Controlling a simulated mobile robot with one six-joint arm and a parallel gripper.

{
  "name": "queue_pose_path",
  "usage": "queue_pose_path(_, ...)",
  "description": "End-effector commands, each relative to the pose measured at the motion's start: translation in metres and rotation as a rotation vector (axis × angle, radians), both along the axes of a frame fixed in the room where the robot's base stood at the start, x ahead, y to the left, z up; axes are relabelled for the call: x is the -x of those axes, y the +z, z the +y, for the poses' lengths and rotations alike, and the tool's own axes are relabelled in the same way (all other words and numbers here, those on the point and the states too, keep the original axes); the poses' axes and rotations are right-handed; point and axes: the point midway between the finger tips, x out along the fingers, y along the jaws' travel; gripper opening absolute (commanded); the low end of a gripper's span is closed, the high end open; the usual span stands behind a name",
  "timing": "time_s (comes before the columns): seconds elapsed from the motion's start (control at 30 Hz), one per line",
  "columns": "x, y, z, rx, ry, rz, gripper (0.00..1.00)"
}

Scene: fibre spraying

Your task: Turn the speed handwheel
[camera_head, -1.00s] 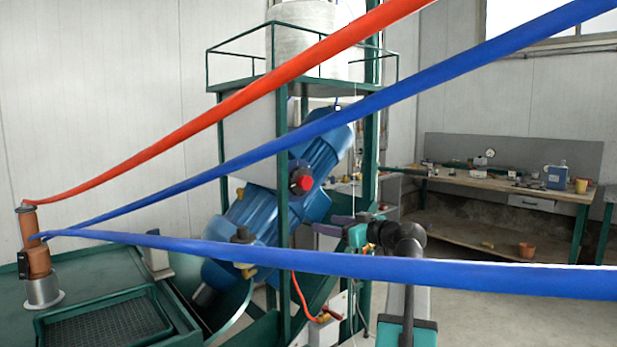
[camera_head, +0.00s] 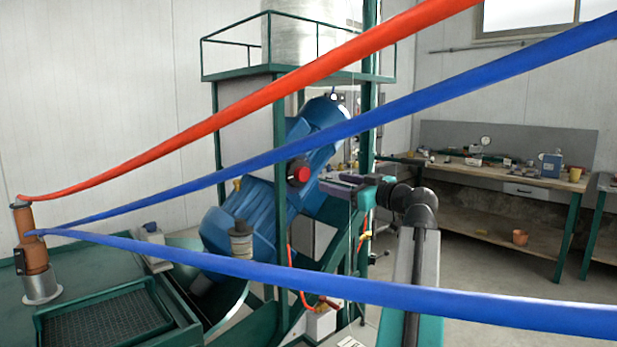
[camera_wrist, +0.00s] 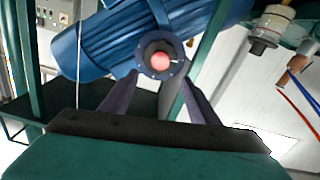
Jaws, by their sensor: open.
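The speed handwheel appears to be the dark round disc with a red centre (camera_head: 298,173) on the blue motor unit (camera_head: 245,222). In the wrist view the red-centred handwheel (camera_wrist: 160,62) lies straight ahead, between and just beyond my fingertips. My gripper (camera_head: 328,183) is just right of the handwheel in the head view, at about its height. In the wrist view my gripper (camera_wrist: 158,84) is open, with one dark finger on each side and nothing between them. I cannot tell whether a fingertip touches the handwheel.
Green frame posts (camera_head: 281,120) stand around the motor. Red and blue hoses (camera_head: 330,285) cross in front of the head camera. A green tray table (camera_head: 90,260) is at left and a workbench (camera_head: 500,178) at the back right. The floor between (camera_head: 480,265) is clear.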

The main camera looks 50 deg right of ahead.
Motion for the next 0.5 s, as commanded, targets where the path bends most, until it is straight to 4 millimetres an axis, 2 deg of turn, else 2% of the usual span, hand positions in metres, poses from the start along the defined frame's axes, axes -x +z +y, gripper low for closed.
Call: queue_pose_path(0.5,-0.071,0.002,-0.005,0.0,0.001,0.001,0.55)
